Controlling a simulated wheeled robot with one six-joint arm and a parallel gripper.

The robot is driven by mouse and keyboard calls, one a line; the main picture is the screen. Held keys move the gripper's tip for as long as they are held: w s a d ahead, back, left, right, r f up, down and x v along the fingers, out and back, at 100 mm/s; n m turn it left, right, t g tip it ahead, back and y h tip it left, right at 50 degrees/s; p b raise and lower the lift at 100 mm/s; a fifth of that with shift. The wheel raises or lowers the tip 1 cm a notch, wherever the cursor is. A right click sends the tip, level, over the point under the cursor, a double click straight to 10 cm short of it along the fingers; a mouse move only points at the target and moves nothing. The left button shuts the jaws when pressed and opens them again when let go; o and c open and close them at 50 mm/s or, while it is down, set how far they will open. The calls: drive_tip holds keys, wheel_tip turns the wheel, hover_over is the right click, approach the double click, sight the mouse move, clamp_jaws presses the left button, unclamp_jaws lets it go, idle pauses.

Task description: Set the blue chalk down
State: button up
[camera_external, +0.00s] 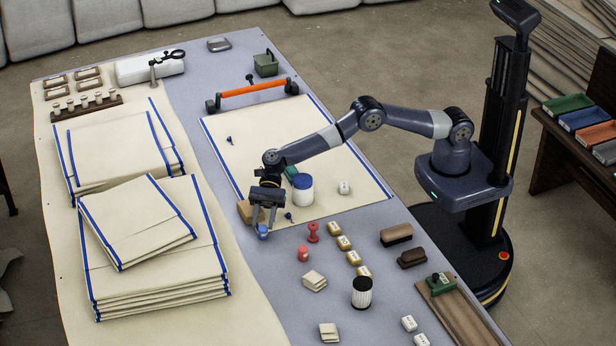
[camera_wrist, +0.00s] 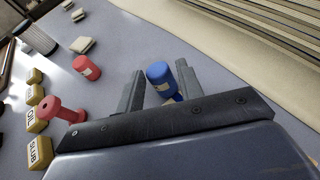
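The blue chalk (camera_external: 263,231) is a short blue piece at the tips of my gripper (camera_external: 264,222), by the edge of the stacked-cloth side of the table. In the wrist view the blue chalk (camera_wrist: 160,73) shows between the two dark fingers of my gripper (camera_wrist: 160,88). The fingers stand apart, with a gap to the chalk on the left; the right finger is close beside it. My gripper looks open around the chalk. Whether the chalk's lower end touches the table is hard to tell.
Red pieces (camera_external: 303,253) and yellow labelled blocks (camera_external: 344,242) stand right of my gripper. Folded cloths (camera_external: 160,285) are stacked at left.

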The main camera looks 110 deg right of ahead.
drive_tip(key=shift+o, duration=1.2)
drive_tip(key=shift+r, duration=0.55)
drive_tip(key=v, duration=1.1)
drive_tip(key=shift+s+d, duration=0.25)
drive_tip(key=shift+d, duration=0.1)
